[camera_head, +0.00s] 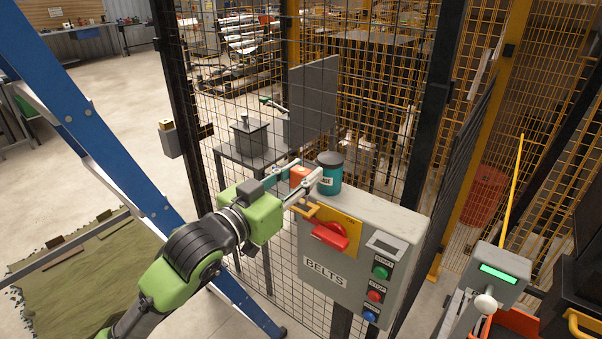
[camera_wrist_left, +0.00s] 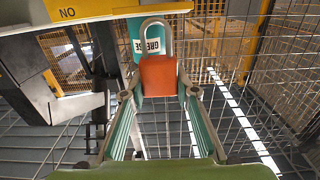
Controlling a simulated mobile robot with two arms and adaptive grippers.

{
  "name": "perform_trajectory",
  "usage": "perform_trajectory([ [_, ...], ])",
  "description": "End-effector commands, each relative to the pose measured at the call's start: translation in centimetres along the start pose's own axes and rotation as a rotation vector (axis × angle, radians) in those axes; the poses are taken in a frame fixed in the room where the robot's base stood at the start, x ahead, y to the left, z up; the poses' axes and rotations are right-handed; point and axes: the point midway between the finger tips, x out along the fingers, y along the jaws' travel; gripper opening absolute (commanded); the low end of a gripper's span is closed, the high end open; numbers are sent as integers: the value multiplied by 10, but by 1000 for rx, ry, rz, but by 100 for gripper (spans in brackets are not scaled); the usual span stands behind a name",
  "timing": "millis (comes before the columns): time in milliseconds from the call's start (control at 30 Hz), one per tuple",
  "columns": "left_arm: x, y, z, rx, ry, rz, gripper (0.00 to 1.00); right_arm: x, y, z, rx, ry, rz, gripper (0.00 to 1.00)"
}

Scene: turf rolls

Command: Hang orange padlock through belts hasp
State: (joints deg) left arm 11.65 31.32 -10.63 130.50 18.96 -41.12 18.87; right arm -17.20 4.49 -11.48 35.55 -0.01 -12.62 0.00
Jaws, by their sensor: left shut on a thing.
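The orange padlock (camera_head: 298,176) is held between the fingertips of my left gripper (camera_head: 304,178), just left of the control box's top. In the left wrist view the gripper (camera_wrist_left: 159,92) is shut on the sides of the padlock body (camera_wrist_left: 158,76), its grey shackle (camera_wrist_left: 156,36) pointing away from the gripper. The grey BELTS box (camera_head: 323,272) has a yellow plate (camera_head: 345,224) with a red switch handle (camera_head: 330,236). A yellow-orange hasp tab (camera_head: 305,210) sticks out at the plate's left. The shackle looks apart from it. My right gripper is out of view.
A teal grease can (camera_head: 329,178) stands on the box top, close behind the padlock. Wire mesh fence (camera_head: 240,90) runs behind the box. A blue ladder (camera_head: 90,115) rises at left. A device with a green display (camera_head: 500,273) stands at right.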

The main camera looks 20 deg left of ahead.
Motion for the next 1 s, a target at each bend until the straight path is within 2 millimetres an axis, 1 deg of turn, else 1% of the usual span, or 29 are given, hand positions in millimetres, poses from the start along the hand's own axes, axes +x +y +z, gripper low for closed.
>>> perform_trajectory([
  [1000,0,0,26,0,0,0,4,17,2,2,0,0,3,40],
])
